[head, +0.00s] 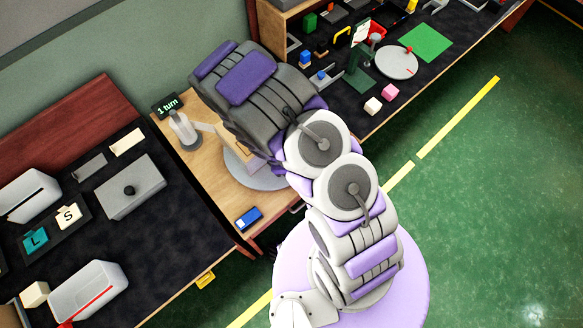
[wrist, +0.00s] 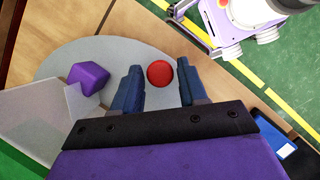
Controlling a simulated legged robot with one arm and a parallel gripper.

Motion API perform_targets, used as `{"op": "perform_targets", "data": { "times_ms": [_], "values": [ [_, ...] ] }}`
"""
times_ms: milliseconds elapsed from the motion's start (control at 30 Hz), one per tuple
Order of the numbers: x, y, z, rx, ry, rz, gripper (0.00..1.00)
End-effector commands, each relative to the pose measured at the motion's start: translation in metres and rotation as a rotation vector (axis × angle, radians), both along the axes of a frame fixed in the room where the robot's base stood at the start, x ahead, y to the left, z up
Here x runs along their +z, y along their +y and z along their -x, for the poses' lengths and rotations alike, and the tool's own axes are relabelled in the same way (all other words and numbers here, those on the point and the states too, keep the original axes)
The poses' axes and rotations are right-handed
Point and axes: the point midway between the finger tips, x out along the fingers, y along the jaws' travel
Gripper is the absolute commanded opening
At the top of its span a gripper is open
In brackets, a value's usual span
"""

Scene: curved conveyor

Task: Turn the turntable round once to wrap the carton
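The turntable is a round grey disc; its edge shows in the head view (head: 247,174), and most of its top shows in the wrist view (wrist: 110,52). A red round knob (wrist: 160,74) stands on the disc. My gripper (wrist: 158,64) has its two dark blue fingers apart, one on each side of the knob, with narrow gaps seeming to show. A purple block (wrist: 88,78), possibly the carton, sits on the disc left of the fingers. A pale translucent sheet (wrist: 35,115) reaches towards it. My arm hides the knob and gripper in the head view.
A film-roll post (head: 184,130) and a "1 turn" sign (head: 168,106) stand at the wooden table's back left. A blue object (head: 248,217) lies near its front edge. Benches with boxes and parts flank the table. The green floor at right is clear.

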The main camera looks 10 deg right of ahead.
Motion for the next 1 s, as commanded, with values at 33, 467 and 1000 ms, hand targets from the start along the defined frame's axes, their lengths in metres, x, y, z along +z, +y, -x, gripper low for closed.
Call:
{"op": "perform_targets", "data": {
  "times_ms": [33,467,1000],
  "values": [
    [0.000,0.000,0.000,0.000,-0.001,0.000,0.47],
    [0.007,0.004,-0.002,0.000,-0.003,0.000,0.55],
    [0.104,0.044,-0.015,0.002,-0.006,-0.002,0.55]
  ]
}}
